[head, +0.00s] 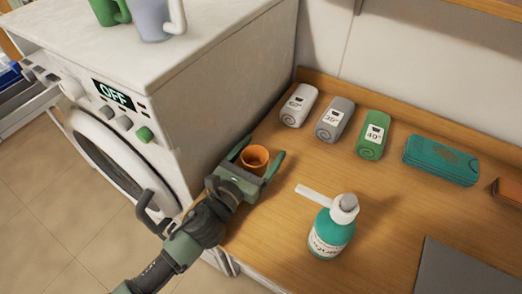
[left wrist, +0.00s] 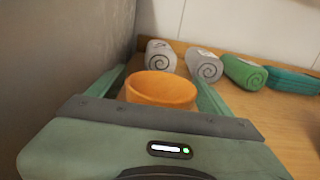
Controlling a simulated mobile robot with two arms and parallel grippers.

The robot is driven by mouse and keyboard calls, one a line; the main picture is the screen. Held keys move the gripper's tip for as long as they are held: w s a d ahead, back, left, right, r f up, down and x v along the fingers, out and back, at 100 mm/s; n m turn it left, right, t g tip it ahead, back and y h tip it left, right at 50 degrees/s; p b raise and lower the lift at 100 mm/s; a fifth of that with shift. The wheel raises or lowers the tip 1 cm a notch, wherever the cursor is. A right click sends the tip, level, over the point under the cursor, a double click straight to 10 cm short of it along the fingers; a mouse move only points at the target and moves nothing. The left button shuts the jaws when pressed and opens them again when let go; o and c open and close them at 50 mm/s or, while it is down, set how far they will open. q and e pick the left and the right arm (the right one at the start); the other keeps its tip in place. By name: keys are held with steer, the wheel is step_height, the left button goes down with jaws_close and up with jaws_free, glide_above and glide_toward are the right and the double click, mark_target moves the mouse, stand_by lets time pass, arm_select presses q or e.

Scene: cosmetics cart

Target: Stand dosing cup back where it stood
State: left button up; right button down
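The dosing cup (head: 255,159) is a small orange cup, upright with its open mouth up. It shows close up in the left wrist view (left wrist: 160,92), centred between the fingers. My left gripper (head: 262,152) has one finger against each side of the cup and appears shut on it. The cup is over the wooden top near the washing machine's side. Its base is hidden by the gripper, so I cannot tell whether it touches the wood. My right gripper is not in view.
A teal pump bottle (head: 331,232) stands right of the gripper. White (head: 299,105), grey (head: 335,119) and green (head: 373,136) rolled towels and a teal case (head: 441,160) lie behind. The washing machine (head: 165,130) rises at left. Wood between cup and towels is clear.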

mark_target(248, 168)
arm_select(q)
steer(key=shift+s+a+r, duration=0.1)
steer(key=shift+s, duration=0.05)
steer(key=b+v, duration=0.2)
steer(key=v, duration=0.8)
steer(key=shift+s+a, duration=0.2)
steer(key=shift+s, duration=0.05)
steer(key=shift+s+a+b, duration=0.3)
steer(key=shift+s, duration=0.2)
